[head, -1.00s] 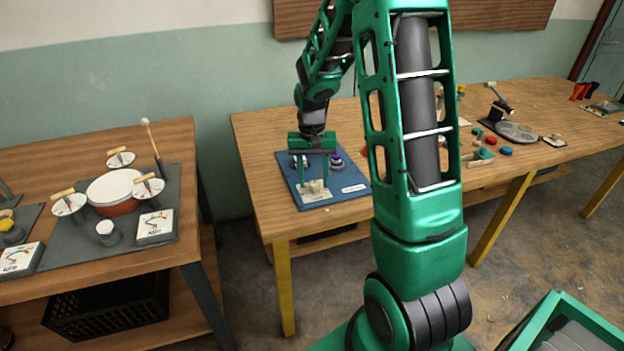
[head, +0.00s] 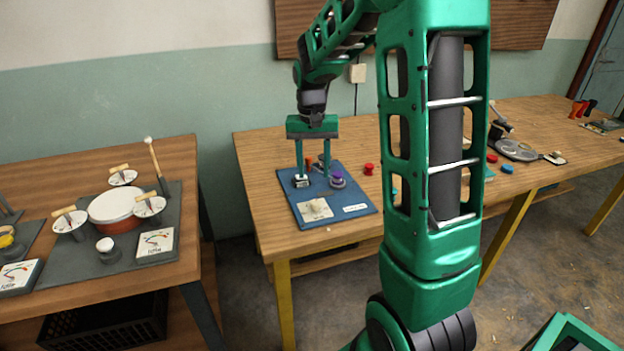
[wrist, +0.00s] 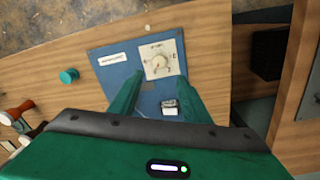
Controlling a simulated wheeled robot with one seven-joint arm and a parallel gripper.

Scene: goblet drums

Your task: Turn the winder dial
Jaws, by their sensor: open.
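A blue board (head: 345,212) lies on the wooden table. On its near part is a pale square plate with a cream dial knob (head: 315,208); in the wrist view the dial (wrist: 158,62) shows with marks around it. My gripper (head: 313,176) points down over the back part of the board, behind the dial, open and empty. In the wrist view its two fingers flank a small black-and-white block (wrist: 169,107), with the dial just beyond the tips. Whether the fingers touch anything cannot be told.
A purple knob (head: 337,180) sits on the board right of my gripper. A white label (head: 355,208) lies at its near right. A red piece (head: 368,168) stands beside the board. A drum set (head: 112,208) is on the left table.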

